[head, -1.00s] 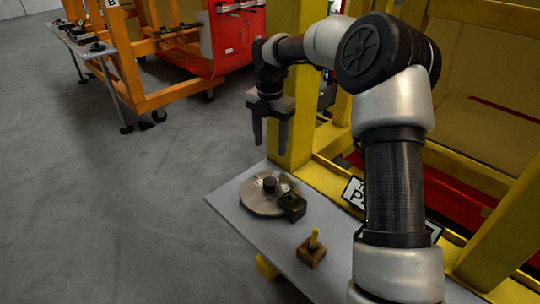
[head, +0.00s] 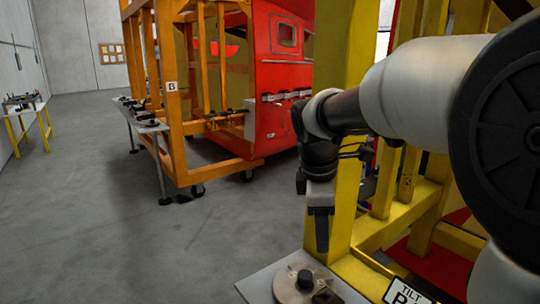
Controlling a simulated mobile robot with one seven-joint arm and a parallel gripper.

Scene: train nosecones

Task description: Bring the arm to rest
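My arm comes in from the right edge and reaches left across the view. My gripper (head: 321,240) hangs at its end, fingers pointing down, in front of a yellow post and above the small grey table. It is seen nearly side-on, so only one finger shows clearly and the gap between the fingers is hidden. No object shows in it.
A grey table (head: 258,285) holds a round metal disc (head: 298,287) with a dark knob. The yellow frame (head: 345,130) stands close behind my gripper. An orange frame (head: 172,110) and red nosecone (head: 280,75) stand farther back. The floor at left is clear.

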